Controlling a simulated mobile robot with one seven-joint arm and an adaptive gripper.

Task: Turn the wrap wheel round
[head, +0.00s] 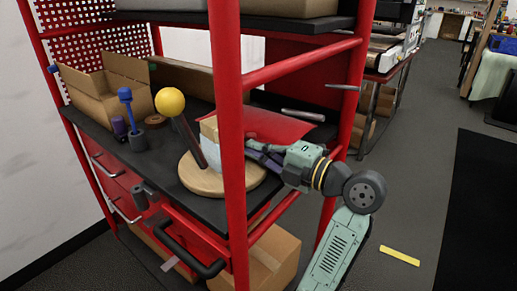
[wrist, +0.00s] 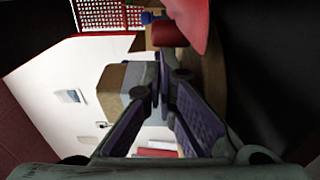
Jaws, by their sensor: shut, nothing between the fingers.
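The wrap wheel is a round pale wooden disc (head: 200,183) on the black shelf. A box with a brown top and a pale grey lower part (head: 211,148) stands on it. A dark rod with a yellow ball (head: 170,102) rises beside the box; its foot is unclear. My gripper (head: 250,149) reaches in from the right, by the box and over the disc, its tips partly behind a red post. In the wrist view my gripper (wrist: 163,66) is shut and empty. The box (wrist: 113,90) is just left of the fingers, and the disc (wrist: 213,80) is to the right; contact is unclear.
A red upright post (head: 228,150) stands in front of the disc. An open carton (head: 100,92), a blue-topped tool (head: 126,97) and a small wooden ring (head: 155,120) are on the shelf's left side.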

